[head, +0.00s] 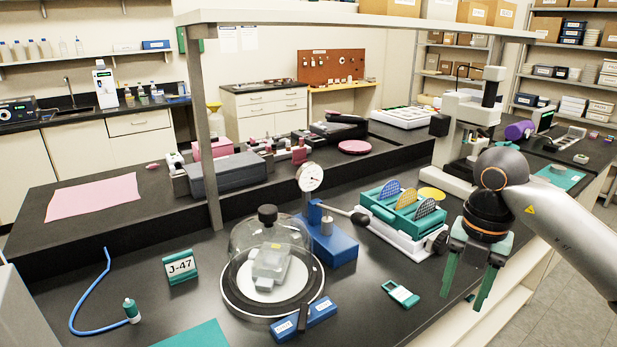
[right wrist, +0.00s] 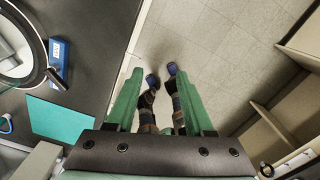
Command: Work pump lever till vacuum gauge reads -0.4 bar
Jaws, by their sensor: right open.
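The blue vacuum pump (head: 333,243) stands on the black bench behind a glass bell jar (head: 262,240). Its lever (head: 338,211) points to the right, with a dark grip at its end. The round white vacuum gauge (head: 310,177) stands above the pump; its reading is too small to tell. My right gripper (head: 462,300) is open and empty, fingers pointing down, to the right of the pump and apart from the lever. In the right wrist view its green fingers (right wrist: 160,72) have floor below them. My left gripper is not in view.
A rack with round wafers (head: 377,206) stands right of the pump, close to the lever grip. A green-framed tag (head: 401,294) lies in front of it. A J-47 sign (head: 181,267) and blue tube (head: 75,305) are at left.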

